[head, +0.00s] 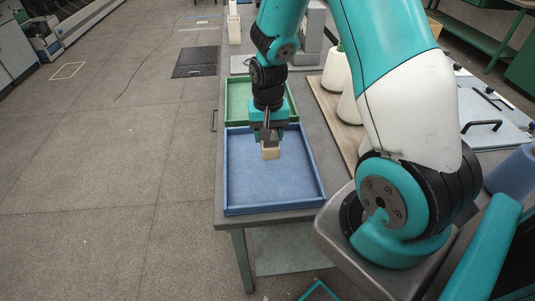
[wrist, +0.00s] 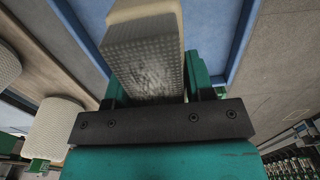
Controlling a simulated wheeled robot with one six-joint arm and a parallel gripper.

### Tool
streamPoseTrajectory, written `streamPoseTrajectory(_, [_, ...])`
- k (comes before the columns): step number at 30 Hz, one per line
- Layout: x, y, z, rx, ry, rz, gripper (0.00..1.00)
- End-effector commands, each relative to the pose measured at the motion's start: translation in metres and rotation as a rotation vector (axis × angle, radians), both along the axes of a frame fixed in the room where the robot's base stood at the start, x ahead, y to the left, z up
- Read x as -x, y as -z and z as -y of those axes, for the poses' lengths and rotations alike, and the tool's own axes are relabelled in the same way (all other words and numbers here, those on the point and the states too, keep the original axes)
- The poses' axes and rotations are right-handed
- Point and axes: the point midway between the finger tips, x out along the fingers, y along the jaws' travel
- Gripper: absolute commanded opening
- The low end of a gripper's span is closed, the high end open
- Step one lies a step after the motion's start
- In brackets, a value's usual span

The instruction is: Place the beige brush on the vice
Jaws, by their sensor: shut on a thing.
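The beige brush (head: 270,153) is held in my gripper (head: 268,141) over the blue tray in the head view. In the wrist view the brush (wrist: 145,55) fills the space between the fingers, with its grey, dotted, block-shaped face toward the camera and a beige part behind it. My gripper is shut on it and points down. The brush appears above the tray floor, but its exact height is hard to tell. A grey, blocky thing (head: 311,38) stands at the far end of the bench, partly behind my arm; I cannot tell whether it is the vice.
The blue tray (head: 226,172) lies at the bench's near end, with a green tray (head: 237,83) behind it. Pale cones (head: 336,72) stand on a wooden board (head: 325,103) to the right. Open floor lies left of the bench.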

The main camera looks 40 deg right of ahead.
Motion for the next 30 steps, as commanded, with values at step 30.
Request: streamPoseTrajectory(30, [0.0, 0.085, 0.002, 0.0, 0.003, 0.002, 0.56])
